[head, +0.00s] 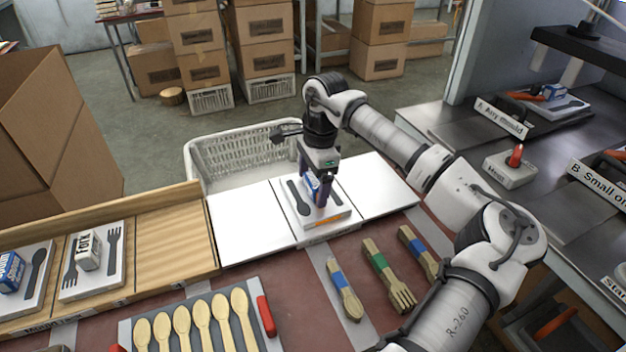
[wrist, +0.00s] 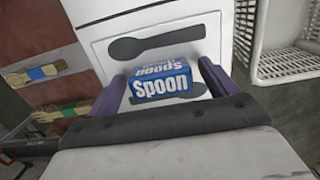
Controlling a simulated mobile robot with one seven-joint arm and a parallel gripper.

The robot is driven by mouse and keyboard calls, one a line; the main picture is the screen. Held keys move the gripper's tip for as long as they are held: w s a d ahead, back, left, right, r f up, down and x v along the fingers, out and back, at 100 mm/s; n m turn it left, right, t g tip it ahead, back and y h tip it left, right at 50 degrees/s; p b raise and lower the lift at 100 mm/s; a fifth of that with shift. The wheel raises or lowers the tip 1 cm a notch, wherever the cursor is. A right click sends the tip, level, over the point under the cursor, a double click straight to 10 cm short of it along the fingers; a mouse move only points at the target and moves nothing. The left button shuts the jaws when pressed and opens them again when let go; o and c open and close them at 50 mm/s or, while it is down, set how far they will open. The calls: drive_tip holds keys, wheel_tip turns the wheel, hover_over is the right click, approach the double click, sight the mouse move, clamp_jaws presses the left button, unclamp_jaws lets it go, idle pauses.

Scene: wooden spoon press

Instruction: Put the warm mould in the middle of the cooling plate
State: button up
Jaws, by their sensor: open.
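The mould (head: 335,213) is a white slab with dark spoon shapes and a blue block labelled "Spoon" (wrist: 160,86) on top. It lies flat on the middle of three bright white panels, apparently the cooling plate (head: 250,222). An orange mark shows on its front edge. In the wrist view the mould (wrist: 110,25) fills the upper middle. My gripper (head: 318,195) is over it, pointing down. In the wrist view its two purple fingers (wrist: 162,88) are open on either side of the blue block. Whether they touch it I cannot tell.
Left, a wooden rack (head: 176,240) holds two more moulds, one labelled "Fork" (head: 88,250). Wooden spoons (head: 200,320) lie on a front tray; banded bundles (head: 345,290) lie to its right. A white basket (head: 240,155) stands behind. The left and right white panels are clear.

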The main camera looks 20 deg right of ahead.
drive_tip(key=shift+r, duration=0.1)
wheel_tip(320, 180, up, 12)
drive_tip(key=d, duration=0.1)
drive_tip(key=shift+d, duration=0.2)
idle(1.5)
